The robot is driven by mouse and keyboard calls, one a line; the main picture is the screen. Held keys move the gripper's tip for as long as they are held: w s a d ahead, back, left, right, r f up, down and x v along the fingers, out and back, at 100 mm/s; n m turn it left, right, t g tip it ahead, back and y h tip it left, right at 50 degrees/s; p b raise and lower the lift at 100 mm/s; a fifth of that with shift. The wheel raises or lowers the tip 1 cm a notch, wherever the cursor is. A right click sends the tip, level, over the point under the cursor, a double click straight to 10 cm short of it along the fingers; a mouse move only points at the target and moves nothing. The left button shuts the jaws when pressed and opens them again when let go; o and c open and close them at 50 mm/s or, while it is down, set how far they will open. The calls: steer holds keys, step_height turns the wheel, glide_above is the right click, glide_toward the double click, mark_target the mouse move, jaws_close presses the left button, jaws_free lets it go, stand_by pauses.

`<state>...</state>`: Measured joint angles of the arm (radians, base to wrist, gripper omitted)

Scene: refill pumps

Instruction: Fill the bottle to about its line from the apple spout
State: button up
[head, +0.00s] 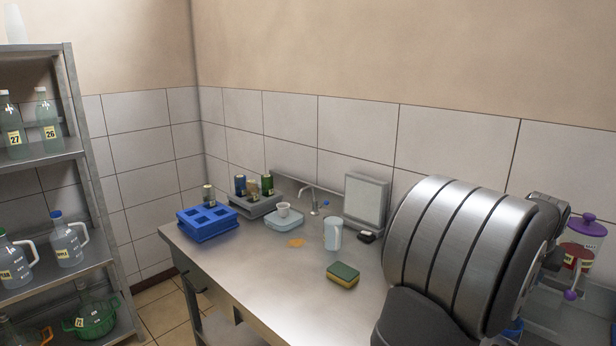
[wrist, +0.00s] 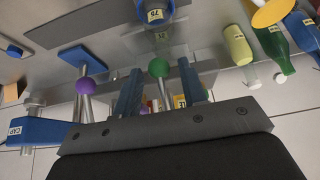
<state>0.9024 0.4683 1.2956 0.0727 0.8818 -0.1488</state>
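My gripper (wrist: 160,75) shows in the wrist view with its two blue fingers apart. A green ball knob (wrist: 158,67) on a metal stem appears between the fingers; I cannot tell whether they touch it. A purple ball knob (wrist: 85,86) on a rod is to the left. In the head view my arm hides the gripper and most of the pump area.
Yellow (wrist: 237,45) and green (wrist: 272,47) bottles show in the wrist view.

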steer(key=c, duration=0.6)
steer(key=shift+f, duration=2.6)
